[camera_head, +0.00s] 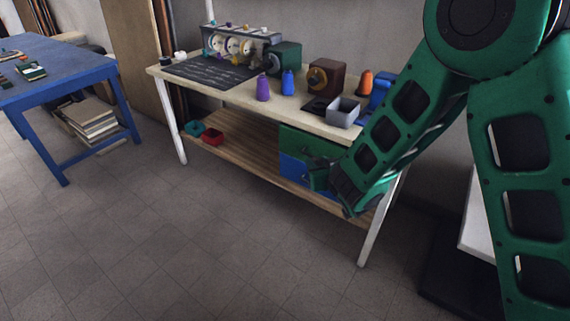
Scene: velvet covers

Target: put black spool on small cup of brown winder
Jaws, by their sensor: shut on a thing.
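The brown winder (327,77) stands on the workbench towards its right half, with an orange-brown round part on its front. Its small cup is too small to tell apart. I cannot make out a black spool. My gripper (316,172) is low in front of the bench, at the fronts of a green drawer (298,142) and a blue drawer (292,167) under the top. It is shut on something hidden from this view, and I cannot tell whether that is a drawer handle.
On the workbench (228,93) stand a green winder (286,59), a purple cone (263,88), a blue cone (288,83), an orange spool (365,82) and a grey bin (343,112). A blue table (60,65) is at left. The floor in front is clear.

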